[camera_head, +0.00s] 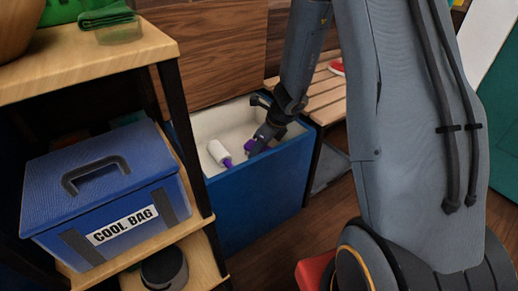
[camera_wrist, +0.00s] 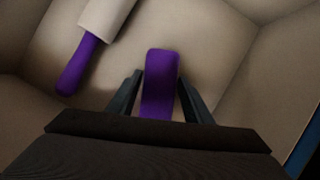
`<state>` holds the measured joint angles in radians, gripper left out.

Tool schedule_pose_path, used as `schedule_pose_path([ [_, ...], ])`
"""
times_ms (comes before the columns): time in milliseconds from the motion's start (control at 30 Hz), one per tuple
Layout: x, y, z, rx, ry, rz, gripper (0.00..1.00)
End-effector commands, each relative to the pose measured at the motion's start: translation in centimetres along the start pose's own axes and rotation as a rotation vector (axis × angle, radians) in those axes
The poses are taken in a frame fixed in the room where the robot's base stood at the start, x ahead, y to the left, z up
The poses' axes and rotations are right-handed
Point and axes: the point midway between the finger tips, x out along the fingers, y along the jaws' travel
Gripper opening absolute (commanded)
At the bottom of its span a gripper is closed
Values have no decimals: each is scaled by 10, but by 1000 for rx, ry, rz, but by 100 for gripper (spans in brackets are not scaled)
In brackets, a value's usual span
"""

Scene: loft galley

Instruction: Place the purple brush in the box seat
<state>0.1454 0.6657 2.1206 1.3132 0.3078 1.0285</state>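The purple brush (camera_wrist: 160,84) is between my fingertips in the wrist view. Only a plain purple piece of it shows, with its lower part hidden by my gripper. In the head view a bit of it (camera_head: 253,147) shows at the tip of my gripper (camera_head: 258,143). My gripper (camera_wrist: 160,92) reaches down inside the box seat (camera_head: 262,187), a blue box with a pale lining and its wooden lid raised. The fingers stand close on both sides of the brush, with a thin gap at the left. I cannot tell whether they grip it.
A white roller with a purple handle (camera_head: 220,153) lies in the box, left of my gripper. A blue cool bag (camera_head: 105,190) stands on a shelf at the left. A slatted wooden bench (camera_head: 325,95) adjoins the box at the right. Box walls surround my gripper.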

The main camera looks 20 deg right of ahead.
Motion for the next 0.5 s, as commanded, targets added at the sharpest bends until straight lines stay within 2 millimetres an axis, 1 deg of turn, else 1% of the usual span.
schedule_pose_path([
  [367, -1, 1, 0, 0, 1, 2, 56],
  [433, -4, 1, 1, 0, 0, 1, 56],
  [500, -12, 1, 2, 1, 0, 1, 56],
])
